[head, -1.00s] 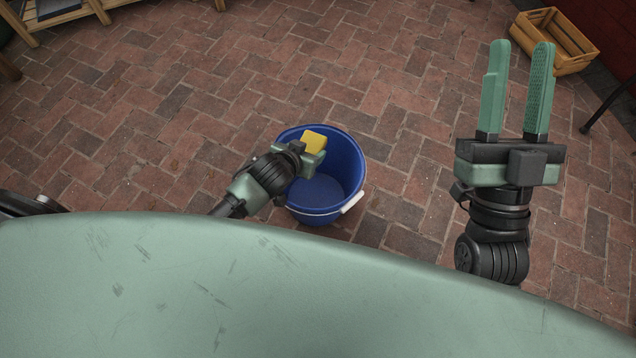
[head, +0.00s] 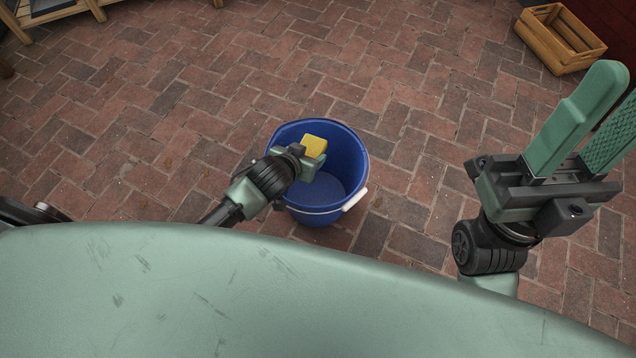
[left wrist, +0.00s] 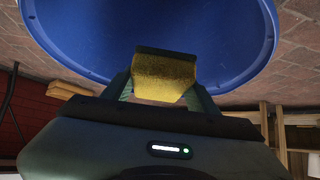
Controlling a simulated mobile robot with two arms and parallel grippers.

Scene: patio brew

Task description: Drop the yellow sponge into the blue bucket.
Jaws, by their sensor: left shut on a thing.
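The blue bucket (head: 345,150) stands upright on the brick floor just ahead of me, its white handle grip (head: 355,198) at the lower right of its rim. My left gripper (head: 312,156) is shut on the yellow sponge (head: 314,145) and holds it over the bucket's opening. In the left wrist view the sponge (left wrist: 163,78) sits between the two fingers, with the blue bucket (left wrist: 75,35) behind it. The bucket's visible inside is bare. My right gripper (head: 598,130) is open and empty at the right, away from the bucket.
A wooden crate (head: 560,40) lies on the floor at the far right. A wooden shelf or bench (head: 70,12) stands at the top left. The brick floor (head: 200,100) around the bucket is clear.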

